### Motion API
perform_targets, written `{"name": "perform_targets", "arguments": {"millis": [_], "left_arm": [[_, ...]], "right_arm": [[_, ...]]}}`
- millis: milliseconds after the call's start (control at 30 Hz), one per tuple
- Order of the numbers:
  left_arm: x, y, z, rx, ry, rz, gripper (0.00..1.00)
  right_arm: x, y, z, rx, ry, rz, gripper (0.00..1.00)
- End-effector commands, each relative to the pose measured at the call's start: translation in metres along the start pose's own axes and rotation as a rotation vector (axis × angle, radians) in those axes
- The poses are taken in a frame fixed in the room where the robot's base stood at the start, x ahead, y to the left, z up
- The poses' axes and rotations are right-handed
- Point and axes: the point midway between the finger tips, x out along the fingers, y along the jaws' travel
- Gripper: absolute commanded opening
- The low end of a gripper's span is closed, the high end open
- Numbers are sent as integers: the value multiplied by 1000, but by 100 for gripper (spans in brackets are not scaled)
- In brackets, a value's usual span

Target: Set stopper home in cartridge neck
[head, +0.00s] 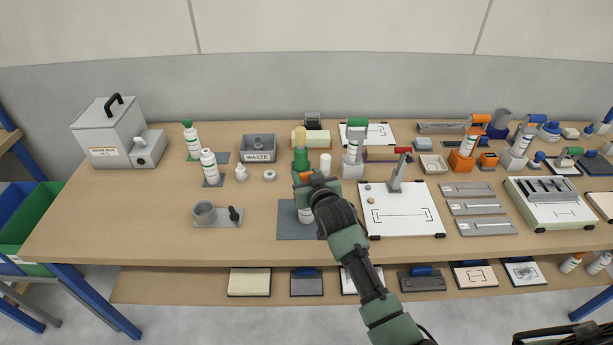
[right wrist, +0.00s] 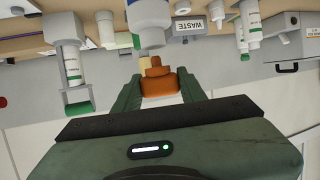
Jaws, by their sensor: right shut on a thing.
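My right gripper (head: 302,181) is shut on the orange stopper (right wrist: 160,84), which sits between both fingers in the right wrist view. The stopper's narrower tip points at the neck of a white and blue cartridge (right wrist: 149,12). The wrist picture is upside down, so the stopper is above the neck. A small gap seems to show between tip and neck, and the tip looks slightly off to one side. In the head view the cartridge (head: 306,215) stands on a dark mat (head: 291,229), with its top hidden by my gripper. My left gripper is not in view.
A grey waste bin (head: 258,155), white bottles (head: 209,168) and a grey holder (head: 218,222) stand to the left. A white board (head: 401,226) with a red-handled clamp (head: 398,170) lies to the right. Several tools crowd the back and right. The front left of the table is bare.

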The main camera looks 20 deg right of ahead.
Motion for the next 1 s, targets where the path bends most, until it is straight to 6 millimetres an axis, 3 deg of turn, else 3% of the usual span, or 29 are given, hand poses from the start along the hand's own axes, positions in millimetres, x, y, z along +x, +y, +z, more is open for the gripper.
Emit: {"name": "perform_targets", "arguments": {"millis": [833, 867, 933, 1000], "left_arm": [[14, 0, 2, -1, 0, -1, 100], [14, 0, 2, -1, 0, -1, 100], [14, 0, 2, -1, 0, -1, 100], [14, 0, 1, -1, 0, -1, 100]], "right_arm": [[7, 0, 21, 0, -1, 0, 0], [7, 0, 20, 0, 0, 0, 46], [7, 0, 20, 0, 0, 0, 66], [7, 0, 20, 0, 0, 0, 66]]}}
